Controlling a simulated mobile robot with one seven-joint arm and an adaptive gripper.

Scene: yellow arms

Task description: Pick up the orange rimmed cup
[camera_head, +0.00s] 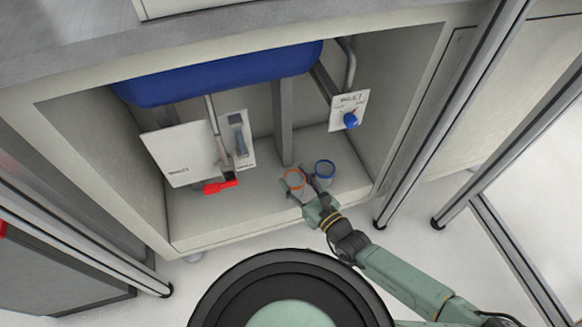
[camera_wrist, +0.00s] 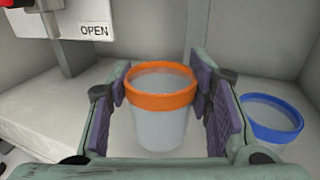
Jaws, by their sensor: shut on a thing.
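The orange rimmed cup (camera_wrist: 160,101) is a clear, upright cup with a broad orange band at its top. In the wrist view it stands between the two purple-padded fingers of my gripper (camera_wrist: 172,104), which is shut on it. In the head view the orange rimmed cup (camera_head: 294,179) shows at the fingertips of my gripper (camera_head: 299,187), low in the cabinet. I cannot tell whether its base touches the cabinet floor.
A blue rimmed cup (camera_wrist: 270,118) stands close to the right of my gripper; it also shows in the head view (camera_head: 325,169). A red-handled valve (camera_head: 220,184), a sign panel (camera_head: 182,153) and a blue knob (camera_head: 350,120) are around. A blue tank (camera_head: 220,75) hangs above.

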